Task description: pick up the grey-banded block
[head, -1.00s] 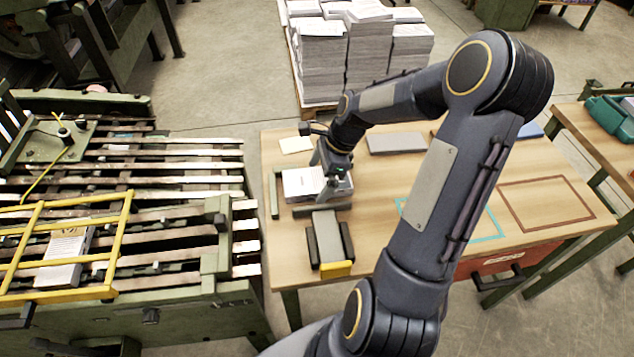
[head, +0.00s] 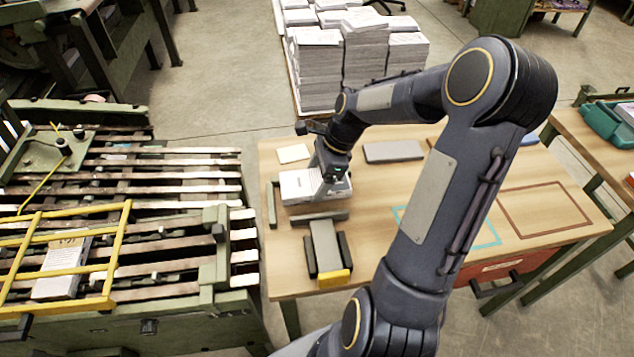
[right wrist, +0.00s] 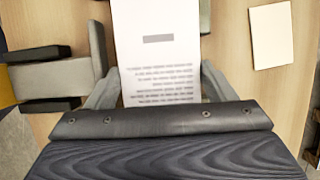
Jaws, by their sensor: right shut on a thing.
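The grey-banded block (right wrist: 160,60) is a white stack of sheets with lines of print and a small grey bar on its top face. In the head view the block (head: 297,187) is at the left end of the wooden table, partly hidden by my right gripper (head: 329,185). In the right wrist view the two fingers of my right gripper (right wrist: 158,90) are on either side of the block, shut on it. The block looks slightly above the table, though its underside is hidden. My left gripper is not in view.
A grey bar and a dark-sided fixture with a yellow end (head: 325,250) stand just in front of the block. A green fence (head: 271,204) is at its left. A cream pad (head: 293,153) and a grey slab (head: 394,151) lie behind. Teal and brown outlines (head: 545,208) mark clear tabletop at right.

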